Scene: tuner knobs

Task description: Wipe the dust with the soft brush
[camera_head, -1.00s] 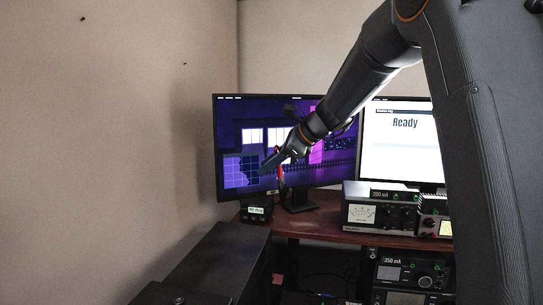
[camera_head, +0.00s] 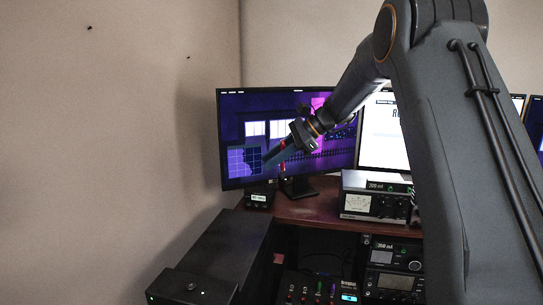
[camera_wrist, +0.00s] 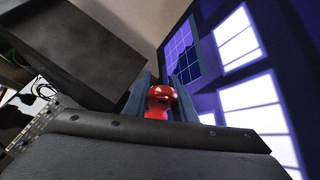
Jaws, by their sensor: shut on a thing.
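My gripper (camera_head: 270,158) points down and left in front of the left monitor in the head view. In the wrist view, its two dark fingers (camera_wrist: 163,85) are shut on a shiny red rounded object (camera_wrist: 160,101). A thin red piece (camera_head: 283,168) also shows beside the fingers in the head view. It looks like the handle of the soft brush, but the bristles are hidden or too small to make out. I cannot make out any dust.
The left monitor (camera_head: 232,120) stands close behind my gripper on the reddish desk (camera_head: 312,207). A small display box (camera_head: 259,199) and a radio with a meter (camera_head: 357,203) stand on the desk. A dark cabinet (camera_head: 215,250) is at front left. More equipment (camera_head: 393,282) sits below.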

